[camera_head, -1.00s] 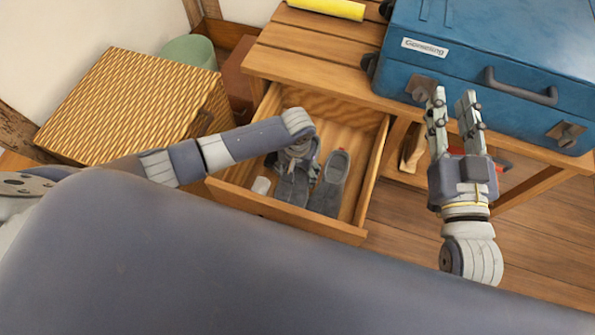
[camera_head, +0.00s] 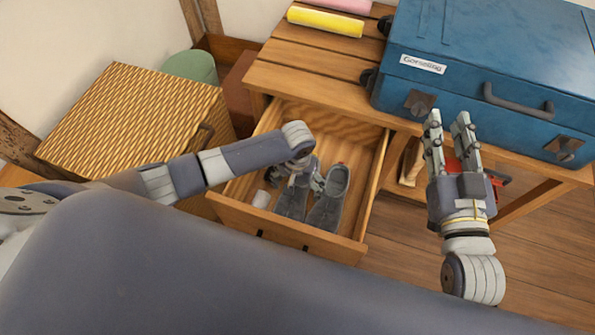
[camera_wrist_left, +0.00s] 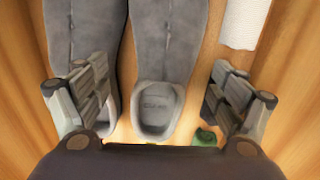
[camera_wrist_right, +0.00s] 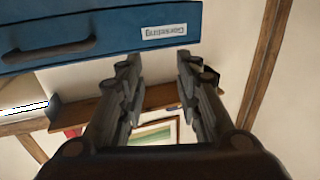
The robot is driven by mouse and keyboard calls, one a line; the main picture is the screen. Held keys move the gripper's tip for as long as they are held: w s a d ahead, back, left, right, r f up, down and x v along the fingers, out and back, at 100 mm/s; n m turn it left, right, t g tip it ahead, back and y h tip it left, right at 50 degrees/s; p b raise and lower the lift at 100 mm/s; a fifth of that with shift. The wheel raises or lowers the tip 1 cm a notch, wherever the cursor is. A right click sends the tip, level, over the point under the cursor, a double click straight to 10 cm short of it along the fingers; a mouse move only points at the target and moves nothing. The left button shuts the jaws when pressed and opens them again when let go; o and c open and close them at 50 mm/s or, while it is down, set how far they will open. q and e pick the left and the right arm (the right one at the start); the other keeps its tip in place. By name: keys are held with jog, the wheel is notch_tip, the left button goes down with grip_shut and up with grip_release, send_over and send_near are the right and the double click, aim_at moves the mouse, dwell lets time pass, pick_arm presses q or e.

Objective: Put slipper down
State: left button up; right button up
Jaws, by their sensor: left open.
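A pair of grey slippers lies side by side in the open wooden drawer (camera_head: 343,250). The left slipper (camera_head: 292,200) is partly under my left wrist; the right slipper (camera_head: 328,208) shows more fully. My left gripper (camera_head: 303,183) reaches down into the drawer at their heel ends. In the left wrist view its fingers (camera_wrist_left: 160,100) are wide apart. One slipper (camera_wrist_left: 160,60) lies between them, with clear gaps on both sides; the other slipper (camera_wrist_left: 82,40) is partly behind the left finger. My right gripper (camera_head: 448,120) is open and empty, pointing up in front of the blue case.
The blue case (camera_head: 470,75) and a yellow roll (camera_head: 325,21) are on the wooden table (camera_head: 300,70) above the drawer. A white roll (camera_wrist_left: 243,22) and a small green item (camera_wrist_left: 206,137) lie in the drawer. A woven box (camera_head: 130,115) stands at left.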

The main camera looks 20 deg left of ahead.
aim_at(298, 189)
pick_arm(q)
notch_tip(298, 189, up, 5)
jog(key=shift+r+p, duration=0.1)
jog(key=shift+p, duration=1)
jog(key=shift+r+p, duration=1.2)
jog(key=shift+r, duration=1.9)
jog(key=s+d+r+m+t+h, duration=0.2)
jog(key=s+d+r+h, duration=0.1)
jog(key=s+d, duration=0.35)
jog(key=s+a+r+t+y, duration=0.1)
jog(key=s+a+r, duration=0.1)
jog(key=s+a, duration=0.2)
jog(key=s+a+r+t+y, duration=0.1)
jog(key=s+a+r+t, duration=0.1)
jog(key=a, duration=0.7)
jog(key=shift+s+a+r, duration=0.25)
jog(key=shift+s+r, duration=0.55)
jog(key=shift+s, duration=0.05)
pick_arm(e)
jog(key=s+d+f+g+h, duration=0.1)
jog(key=s+d+f+g, duration=0.2)
jog(key=s+f+g, duration=0.3)
jog(key=s+d+f+g+h, duration=0.2)
jog(key=s+f+g, duration=0.4)
jog(key=f, duration=0.5)
jog(key=s+d, duration=0.1)
jog(key=s, duration=0.1)
jog(key=shift+s+m+g+h, duration=0.3)
jog(key=shift+m+g, duration=0.1)
